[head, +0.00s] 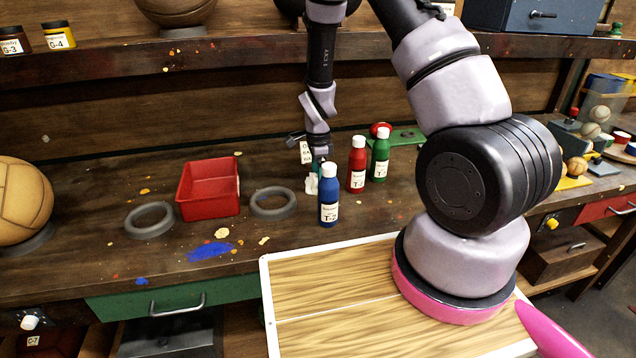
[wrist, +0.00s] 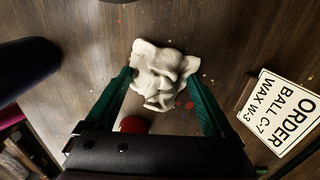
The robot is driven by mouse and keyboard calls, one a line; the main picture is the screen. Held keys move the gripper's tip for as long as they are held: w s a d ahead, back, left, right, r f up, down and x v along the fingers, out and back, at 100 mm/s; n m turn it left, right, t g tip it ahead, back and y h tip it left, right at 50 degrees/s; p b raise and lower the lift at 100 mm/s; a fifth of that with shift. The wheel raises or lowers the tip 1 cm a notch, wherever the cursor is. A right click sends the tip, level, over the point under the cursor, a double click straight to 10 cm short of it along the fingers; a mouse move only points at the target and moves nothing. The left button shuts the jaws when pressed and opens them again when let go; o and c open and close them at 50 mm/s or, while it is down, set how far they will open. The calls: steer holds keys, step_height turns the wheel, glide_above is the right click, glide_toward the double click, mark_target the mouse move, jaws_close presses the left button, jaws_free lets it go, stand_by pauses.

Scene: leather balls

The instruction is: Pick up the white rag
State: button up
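The white rag (wrist: 162,74) is a crumpled off-white cloth on the dark wooden workbench. In the wrist view it lies between the tips of my gripper's green fingers (wrist: 160,82), which are spread wide apart. Its sides come very close to both fingertips; I cannot tell whether they touch. In the head view only a small part of the rag (head: 311,186) shows, left of the blue bottle. My gripper (head: 316,168) points down just above it, partly hidden behind that bottle.
The blue bottle (head: 329,198) stands close in front of my gripper. Red (head: 357,168) and green (head: 380,158) bottles stand to its right. An order card (wrist: 287,112) is near the right finger. A grey ring (head: 273,204) and red tray (head: 209,190) lie left.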

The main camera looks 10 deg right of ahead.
steer(key=shift+c, duration=1)
step_height(320, 180, up, 10)
